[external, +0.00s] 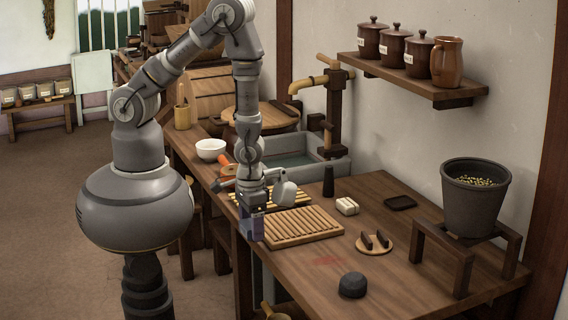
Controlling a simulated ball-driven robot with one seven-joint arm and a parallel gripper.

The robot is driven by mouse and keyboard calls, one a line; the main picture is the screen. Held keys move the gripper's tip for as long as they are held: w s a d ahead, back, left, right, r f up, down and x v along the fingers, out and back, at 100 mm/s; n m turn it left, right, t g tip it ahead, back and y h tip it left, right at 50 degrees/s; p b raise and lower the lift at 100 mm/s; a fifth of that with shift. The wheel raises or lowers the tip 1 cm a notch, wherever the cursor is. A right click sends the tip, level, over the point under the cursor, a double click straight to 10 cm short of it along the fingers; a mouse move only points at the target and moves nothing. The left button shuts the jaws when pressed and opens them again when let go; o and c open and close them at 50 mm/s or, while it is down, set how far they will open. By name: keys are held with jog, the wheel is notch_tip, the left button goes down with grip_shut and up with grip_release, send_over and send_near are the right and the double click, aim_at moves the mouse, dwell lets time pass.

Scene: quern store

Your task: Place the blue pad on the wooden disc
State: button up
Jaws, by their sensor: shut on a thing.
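My gripper (253,208) points down over the front edge of the worktable, left of the slatted wooden rack. It is shut on a small blue-purple thing, which looks like the blue pad (258,228). The fingers hide part of it, and I cannot tell whether it touches the rack or table. A pale round wooden disc (376,251) lies on the table to the right, with two dark upright pieces on it. My gripper is well apart from the disc.
The slatted rack (302,228) lies between my gripper and the disc. Also on the table are a dark round stone (352,285), white blocks (347,206), a dark upright cylinder (328,181), a small dark tray (400,202) and a grey pot (472,205) on a stand.

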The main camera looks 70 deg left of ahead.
jog(key=w+d+r+b, duration=0.1)
jog(key=w+d+r, duration=0.1)
jog(key=w, duration=0.6)
jog(key=w+d+r, duration=0.1)
jog(key=w+d, duration=0.1)
jog(key=w, duration=0.5)
jog(key=b, duration=0.4)
send_over(366, 238)
jog(key=shift+a+f, duration=0.2)
jog(key=shift+f, duration=0.35)
notch_tip(366, 238, down, 4)
jog(key=shift+r+b, duration=0.2)
jog(key=shift+b, duration=1)
jog(key=shift+r, duration=0.15)
jog(key=o, duration=1)
